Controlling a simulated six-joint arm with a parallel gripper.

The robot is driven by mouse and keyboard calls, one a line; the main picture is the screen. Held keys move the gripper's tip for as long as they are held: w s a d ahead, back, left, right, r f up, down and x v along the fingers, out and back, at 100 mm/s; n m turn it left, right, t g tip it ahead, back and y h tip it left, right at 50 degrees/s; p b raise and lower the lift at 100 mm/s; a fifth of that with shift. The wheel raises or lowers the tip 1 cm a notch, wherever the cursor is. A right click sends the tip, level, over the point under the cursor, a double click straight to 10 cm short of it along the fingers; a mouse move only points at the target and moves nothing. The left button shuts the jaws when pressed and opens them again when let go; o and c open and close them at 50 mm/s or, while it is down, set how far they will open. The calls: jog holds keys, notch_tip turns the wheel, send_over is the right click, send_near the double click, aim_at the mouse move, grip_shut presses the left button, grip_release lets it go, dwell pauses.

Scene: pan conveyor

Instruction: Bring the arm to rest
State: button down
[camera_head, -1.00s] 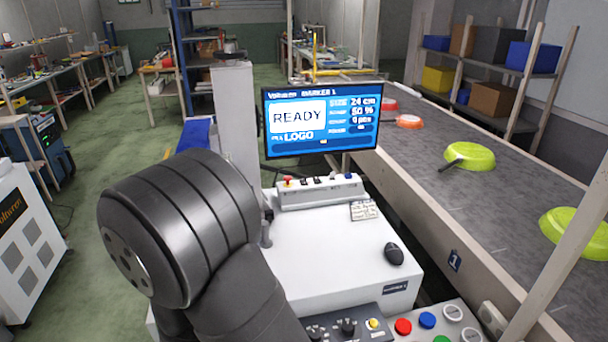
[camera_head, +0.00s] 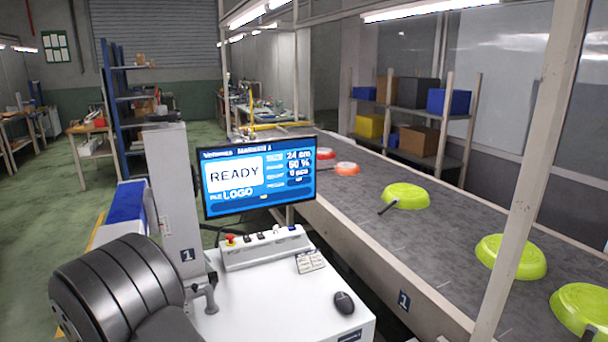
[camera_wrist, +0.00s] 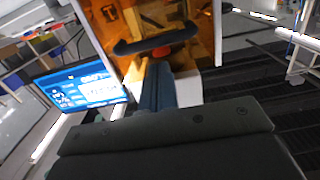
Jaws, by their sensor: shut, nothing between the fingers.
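My gripper (camera_wrist: 158,86) shows in the wrist view as two dark fingers together beyond the wide dark gripper body, shut with nothing between them. Its fingertips point at a machine with an orange window (camera_wrist: 205,40) and a dark handle bar (camera_wrist: 155,40). How far the fingertips are from that machine I cannot tell. In the head view only a dark rounded link of my arm shows at the lower left; the gripper is outside that picture.
A screen (camera_head: 260,177) reading READY stands over a white cabinet (camera_head: 285,300) with a mouse (camera_head: 344,302). To the right a conveyor (camera_head: 400,245) carries several pans, green (camera_head: 406,196) and orange-red (camera_head: 347,169). A pale post (camera_head: 525,200) rises in front of it.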

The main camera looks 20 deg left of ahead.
jog(key=shift+w+a+f, duration=0.1)
jog(key=shift+f, duration=0.7)
